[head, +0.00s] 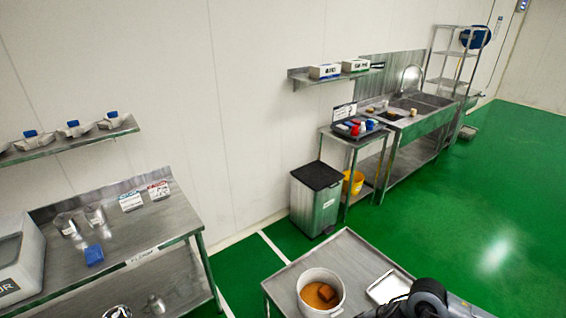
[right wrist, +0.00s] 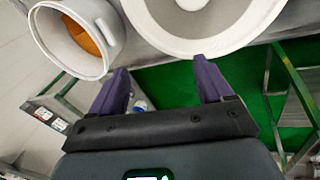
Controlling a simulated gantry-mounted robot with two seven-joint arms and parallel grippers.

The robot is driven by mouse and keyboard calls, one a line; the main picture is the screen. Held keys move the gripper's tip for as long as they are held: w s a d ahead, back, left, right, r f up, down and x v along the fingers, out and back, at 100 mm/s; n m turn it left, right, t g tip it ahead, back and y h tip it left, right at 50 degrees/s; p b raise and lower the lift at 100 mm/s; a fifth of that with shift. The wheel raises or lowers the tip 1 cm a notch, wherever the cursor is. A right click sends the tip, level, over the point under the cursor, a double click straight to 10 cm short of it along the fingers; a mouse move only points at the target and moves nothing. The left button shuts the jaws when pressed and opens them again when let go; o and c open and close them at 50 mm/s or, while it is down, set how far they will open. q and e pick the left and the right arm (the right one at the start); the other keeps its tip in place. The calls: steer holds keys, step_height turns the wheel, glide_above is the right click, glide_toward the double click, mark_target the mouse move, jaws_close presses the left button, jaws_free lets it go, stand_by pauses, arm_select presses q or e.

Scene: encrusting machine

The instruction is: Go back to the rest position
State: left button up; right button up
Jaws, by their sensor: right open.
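My right gripper (right wrist: 160,88) is open in the right wrist view, with its two purple fingers apart and nothing between them. A white pot (right wrist: 42,50) with orange-brown contents is beyond the fingers at the upper left of that view. A large round white rim (right wrist: 270,15) is beyond them at the top. In the head view the white pot (head: 338,307) stands on a steel table at the bottom, and part of my right arm shows to its right. The right fingertips cannot be made out in the head view. My left gripper is not in view.
The steel table (head: 345,248) also bears a small metal tray (head: 388,287). A steel bench (head: 160,225) with a blue item (head: 94,255) is at left. A grey bin (head: 315,200), a small trolley and a sink unit (head: 415,125) line the wall. Green floor (head: 470,220) is open at right.

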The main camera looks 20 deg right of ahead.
steer(key=s+a+f+m+t+y+b, duration=0.1)
steer(key=s+a+m+t+b, duration=0.15)
steer(key=a, duration=0.75)
steer(key=s+a+m+t+y+b, duration=0.1)
steer(key=a+m+t+b, duration=0.15)
steer(key=a, duration=0.75)
steer(key=s+d+f+m+g+h+b, duration=0.1)
steer(key=s+d+f+m+g+h, duration=0.1)
steer(key=s+d+m, duration=0.5)
steer(key=s+d+f+m+g+h+b, duration=0.1)
steer(key=s+d+f+m+g+b, duration=0.2)
steer(key=s+m, duration=0.45)
step_height(320, 180, up, 24)
steer(key=d+n+p, duration=0.1)
steer(key=p, duration=2.3)
steer(key=shift+s+d+n+p, duration=0.15)
steer(key=shift+s+n+p, duration=0.15)
steer(key=shift+n+p, duration=0.1)
